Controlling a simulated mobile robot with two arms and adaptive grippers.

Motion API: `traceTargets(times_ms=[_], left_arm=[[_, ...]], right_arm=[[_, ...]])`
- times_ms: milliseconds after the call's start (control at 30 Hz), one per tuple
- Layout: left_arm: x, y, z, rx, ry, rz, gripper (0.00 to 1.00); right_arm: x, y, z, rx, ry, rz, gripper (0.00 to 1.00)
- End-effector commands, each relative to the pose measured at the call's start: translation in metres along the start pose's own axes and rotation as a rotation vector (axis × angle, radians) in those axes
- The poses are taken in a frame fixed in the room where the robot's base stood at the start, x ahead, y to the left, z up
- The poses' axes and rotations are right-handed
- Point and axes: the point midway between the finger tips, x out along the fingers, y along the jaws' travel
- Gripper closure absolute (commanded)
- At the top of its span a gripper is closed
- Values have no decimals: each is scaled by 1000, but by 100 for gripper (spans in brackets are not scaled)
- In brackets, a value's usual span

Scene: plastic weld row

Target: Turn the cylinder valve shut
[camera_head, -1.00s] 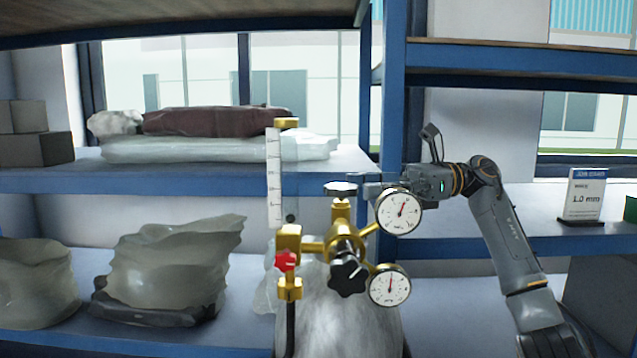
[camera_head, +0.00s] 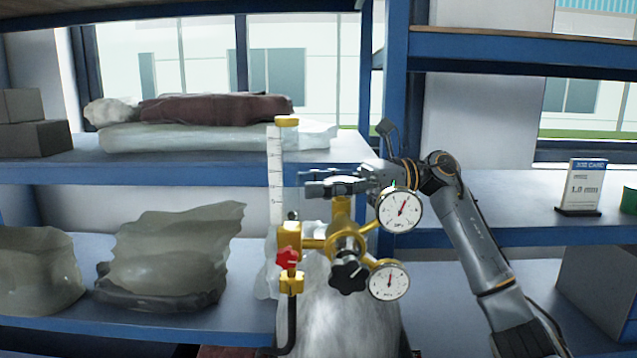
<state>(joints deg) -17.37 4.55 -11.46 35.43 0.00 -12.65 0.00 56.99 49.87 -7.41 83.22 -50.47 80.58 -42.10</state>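A brass valve and regulator assembly (camera_head: 345,245) stands on top of a pale grey cylinder (camera_head: 345,315). It has two round white gauges (camera_head: 400,211) on its right, a black star knob (camera_head: 348,274) in front and a small red knob (camera_head: 286,258) at left. My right gripper (camera_head: 308,183) reaches in from the right at the top of the brass stem. Its fingers point left and lie apart, with a gap between their tips. The black handwheel on top of the stem is hidden at the fingers, so contact cannot be told. My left gripper is out of view.
A white graduated flow tube (camera_head: 275,175) stands close left of my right fingertips. Blue shelving (camera_head: 190,172) with wrapped bundles and bags is behind and left. A job card stand (camera_head: 583,187) is on the right shelf. A black hose (camera_head: 291,320) hangs below.

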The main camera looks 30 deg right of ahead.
Motion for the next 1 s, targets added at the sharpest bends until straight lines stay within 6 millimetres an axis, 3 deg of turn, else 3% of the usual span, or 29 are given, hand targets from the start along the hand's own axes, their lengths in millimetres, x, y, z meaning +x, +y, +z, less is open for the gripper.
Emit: traceTargets(times_ms=[300, 1000], left_arm=[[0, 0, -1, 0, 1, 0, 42], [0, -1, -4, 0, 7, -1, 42]], right_arm=[[-1, 0, 1, 0, -1, -1, 93], [-2, 0, 2, -2, -4, -9, 95]])
